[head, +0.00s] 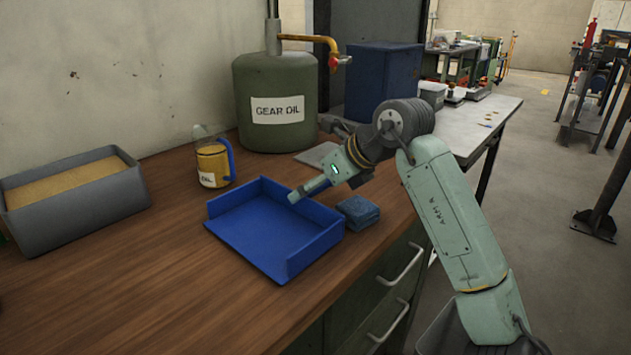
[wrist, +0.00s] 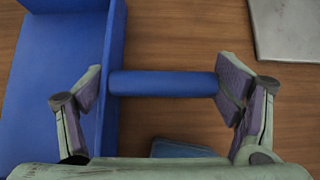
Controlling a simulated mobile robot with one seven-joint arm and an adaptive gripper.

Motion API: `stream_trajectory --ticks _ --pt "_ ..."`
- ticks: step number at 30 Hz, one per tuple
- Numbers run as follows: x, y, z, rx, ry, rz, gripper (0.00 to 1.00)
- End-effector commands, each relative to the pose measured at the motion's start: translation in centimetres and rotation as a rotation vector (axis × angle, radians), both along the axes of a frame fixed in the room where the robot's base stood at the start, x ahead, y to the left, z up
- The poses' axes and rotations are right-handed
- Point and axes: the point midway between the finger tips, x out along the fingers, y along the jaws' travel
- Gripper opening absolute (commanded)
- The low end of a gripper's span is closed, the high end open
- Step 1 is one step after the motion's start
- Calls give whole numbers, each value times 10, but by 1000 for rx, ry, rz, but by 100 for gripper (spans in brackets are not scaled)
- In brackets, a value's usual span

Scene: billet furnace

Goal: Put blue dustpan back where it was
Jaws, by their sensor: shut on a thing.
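The blue dustpan (head: 262,228) is on or just above the wooden bench top, its open tray facing up; I cannot tell whether it touches the wood. In the wrist view its wall (wrist: 115,45) is at the left, and its round blue handle (wrist: 163,84) runs right from that wall. My gripper (head: 296,196) is at the dustpan's back right wall. In the wrist view my gripper (wrist: 162,88) is shut on the dustpan lengthwise along the handle, left finger at the wall, right finger at the handle's free end.
A folded blue cloth (head: 358,210) lies right of the dustpan. An oil jug (head: 211,165), a gear oil drum (head: 277,85) and a flat grey plate (head: 318,155) stand behind. A grey bin (head: 75,215) is at left. The front left bench (head: 130,290) is clear.

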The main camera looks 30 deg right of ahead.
Motion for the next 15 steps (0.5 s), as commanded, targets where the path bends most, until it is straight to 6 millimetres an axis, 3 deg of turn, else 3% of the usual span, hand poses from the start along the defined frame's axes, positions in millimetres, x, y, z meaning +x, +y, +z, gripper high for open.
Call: stream_trajectory --ticks 12,13,15 --pt "0 0 -6 0 -2 -1 44" --pt "0 0 -7 0 -1 -1 84" --pt "0 0 -5 0 -1 -1 89"
